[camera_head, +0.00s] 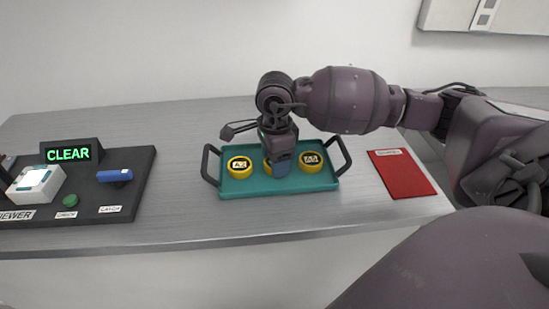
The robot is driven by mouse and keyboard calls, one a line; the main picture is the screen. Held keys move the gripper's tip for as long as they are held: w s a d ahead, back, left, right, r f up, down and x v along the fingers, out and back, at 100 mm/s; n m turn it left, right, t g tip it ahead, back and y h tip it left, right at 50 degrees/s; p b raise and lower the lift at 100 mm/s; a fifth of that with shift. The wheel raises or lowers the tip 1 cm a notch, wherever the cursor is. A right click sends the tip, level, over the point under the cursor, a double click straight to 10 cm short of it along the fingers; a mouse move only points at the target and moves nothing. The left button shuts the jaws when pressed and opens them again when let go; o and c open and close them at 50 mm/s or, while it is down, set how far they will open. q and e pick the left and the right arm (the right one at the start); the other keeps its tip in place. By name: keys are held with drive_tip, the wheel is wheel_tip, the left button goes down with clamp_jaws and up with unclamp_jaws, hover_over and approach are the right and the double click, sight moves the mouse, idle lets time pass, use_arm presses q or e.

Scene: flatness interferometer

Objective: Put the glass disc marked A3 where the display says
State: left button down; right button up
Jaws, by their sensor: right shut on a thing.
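A teal tray (232,187) with two dark handles holds yellow-rimmed discs with dark marked faces. The left disc (240,167) and the right disc (311,162) sit apart in the tray; their small marks begin with A, but the digits are hard to read. My right gripper (281,168) points down into the middle of the tray, shut on the middle disc (267,168). That disc is mostly hidden behind the fingers, and its mark cannot be seen. The display (69,153) at the left shows CLEAR in green letters. My left gripper is not in view.
A dark base plate (136,174) at the left carries the display, a white block (36,184), a green knob (71,200) and a blue handle (115,175). A labelled red mat (402,175) lies bare right of the tray. The grey table is clear between plate and tray.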

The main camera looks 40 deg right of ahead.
drive_tip(key=shift+r, duration=0.1)
drive_tip(key=o, duration=1)
drive_tip(key=shift+c, duration=0.2)
wheel_tip(320, 180, up, 12)
drive_tip(key=p, duration=0.1)
